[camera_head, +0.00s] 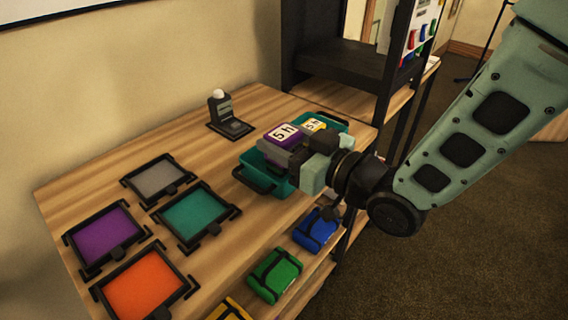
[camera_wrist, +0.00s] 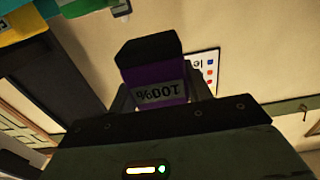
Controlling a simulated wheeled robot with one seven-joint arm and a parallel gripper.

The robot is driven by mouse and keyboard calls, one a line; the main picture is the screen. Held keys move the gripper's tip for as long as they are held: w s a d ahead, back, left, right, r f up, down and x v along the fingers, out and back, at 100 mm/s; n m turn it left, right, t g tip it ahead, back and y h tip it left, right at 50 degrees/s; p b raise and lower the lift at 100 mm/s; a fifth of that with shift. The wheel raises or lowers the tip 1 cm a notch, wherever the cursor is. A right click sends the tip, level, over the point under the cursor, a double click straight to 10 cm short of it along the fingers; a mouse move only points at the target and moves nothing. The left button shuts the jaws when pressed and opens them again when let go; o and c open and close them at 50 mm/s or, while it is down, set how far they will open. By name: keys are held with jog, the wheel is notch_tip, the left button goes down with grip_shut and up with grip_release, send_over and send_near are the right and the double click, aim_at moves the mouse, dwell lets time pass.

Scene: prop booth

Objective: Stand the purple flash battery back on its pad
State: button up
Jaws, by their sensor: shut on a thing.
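The purple flash battery (camera_head: 270,134) has a white label on its top and a dark end. My gripper (camera_head: 303,165) is shut on it, over or beside the teal crate (camera_head: 262,188); I cannot tell its exact height. In the wrist view the purple battery (camera_wrist: 156,76) sits between my fingers (camera_wrist: 158,98), with an upside-down 100% label facing the camera. The purple pad (camera_head: 104,234), framed in black, lies bare at the left of the wooden table. My gripper hides part of the crate.
Grey (camera_head: 158,178), teal (camera_head: 195,216) and orange (camera_head: 142,286) pads lie bare around the purple one. A dark stand with a white knob (camera_head: 226,112) is at the back. Green (camera_head: 275,275) and blue (camera_head: 316,229) cases sit on a lower shelf.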

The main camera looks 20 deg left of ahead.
jog(key=shift+f, duration=2.3)
jog(key=shift+f+b, duration=0.25)
jog(key=shift+b, duration=0.1)
jog(key=o, duration=1.3)
jog(key=shift+r+p, duration=0.1)
jog(key=shift+p, duration=0.2)
jog(key=shift+d, duration=0.2)
jog(key=p+v, duration=0.9)
jog(key=v, duration=0.8)
jog(key=shift+s+a, duration=0.1)
jog(key=shift+s, duration=0.1)
